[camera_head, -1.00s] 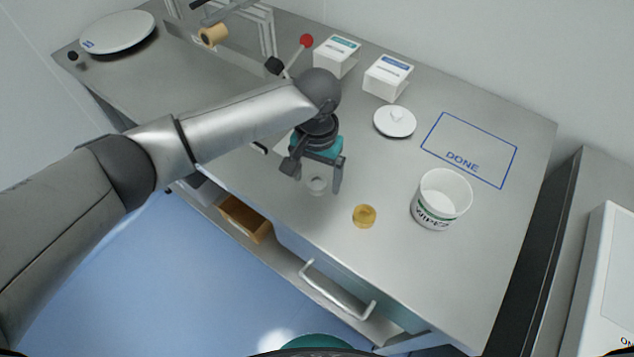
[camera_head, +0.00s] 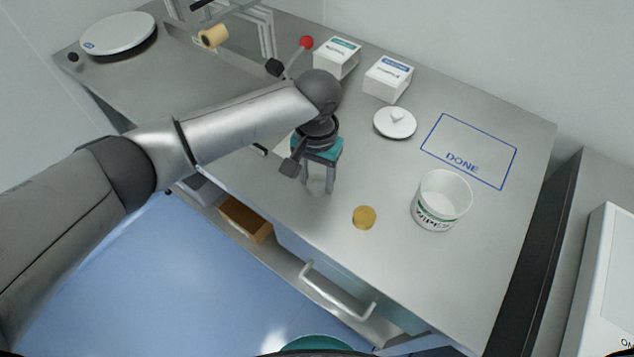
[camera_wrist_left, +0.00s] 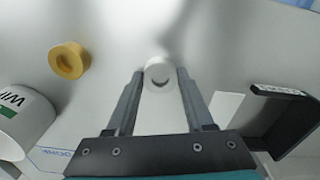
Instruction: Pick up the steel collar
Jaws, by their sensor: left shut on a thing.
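The steel collar (camera_head: 317,184) is a small pale grey ring on the metal table, between the fingers of my left gripper (camera_head: 317,190). In the left wrist view the collar (camera_wrist_left: 159,73) shows as a whitish ring with a dark hole, between the fingertips of the gripper (camera_wrist_left: 160,76). The fingers are shut on its sides. In the head view the fingers partly hide it, and I cannot tell whether it is clear of the table. My right gripper is not in view.
A brass ring (camera_head: 364,217) lies close to the right of the collar. A white wipes tub (camera_head: 441,200) and its lid (camera_head: 395,122) stand farther right. Two white boxes (camera_head: 337,58) (camera_head: 388,79) are at the back. The DONE outline area (camera_head: 470,150) is empty.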

